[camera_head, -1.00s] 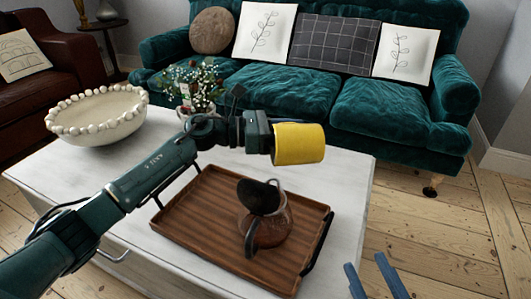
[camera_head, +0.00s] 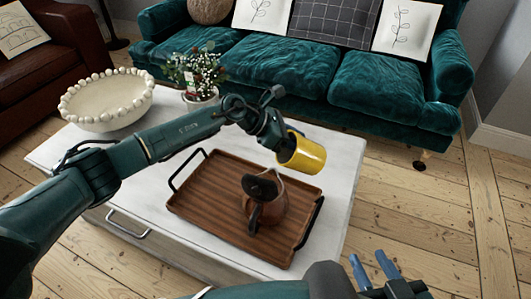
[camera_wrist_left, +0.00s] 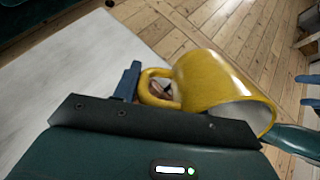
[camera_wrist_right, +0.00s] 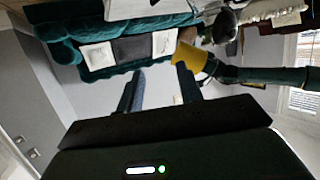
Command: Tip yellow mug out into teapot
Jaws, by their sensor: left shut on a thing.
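The yellow mug (camera_head: 305,156) is held in the air above the far right part of the tray, tilted with its mouth toward the lower right. My left gripper (camera_head: 280,140) is shut on it; the left wrist view shows the mug's handle (camera_wrist_left: 152,88) at the fingers. The teapot (camera_head: 274,207), clear glass with a black lid and handle, stands on the tray, below and slightly left of the mug. Its inside looks brown; I cannot tell tea from the tray behind. My right gripper (camera_head: 370,262) is open and empty, right of the table's front.
The wooden tray (camera_head: 205,190) with black handles lies on the white table (camera_head: 330,212). A beaded bowl (camera_head: 105,105) and a flower pot (camera_head: 200,98) stand at the table's back left. A green sofa (camera_head: 380,95) is behind. Floor is clear to the right.

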